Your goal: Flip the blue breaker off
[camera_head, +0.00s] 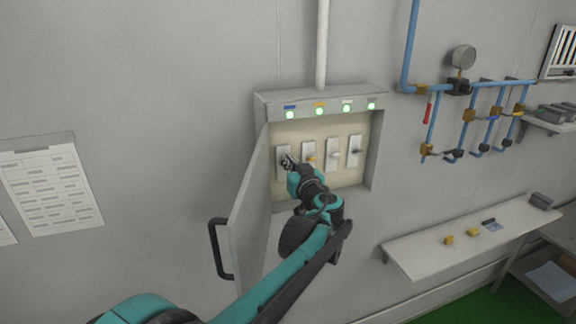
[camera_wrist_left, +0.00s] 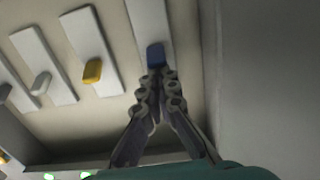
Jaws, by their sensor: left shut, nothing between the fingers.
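An open breaker box (camera_head: 262,103) is on the wall, with a row of switches inside. The blue breaker (camera_wrist_left: 156,55) shows in the wrist view as a blue lever on a pale plate. In the head view its plate (camera_head: 282,160) is at the left end of the row, with the lever hidden by my gripper. My left gripper (camera_head: 287,161) is shut and empty. Its fingertips (camera_wrist_left: 157,73) are right at the blue lever; I cannot tell whether they touch it. Above the row, a blue label (camera_head: 290,107) has a lit green lamp (camera_head: 290,115) under it. My right gripper is not in view.
A yellow breaker (camera_wrist_left: 92,71) is beside the blue one, with paler ones (camera_head: 333,154) further along. The box door (camera_head: 250,205) stands open on the left, close to my arm. A shelf (camera_head: 430,262) with small parts and blue pipes (camera_head: 409,45) are to the right.

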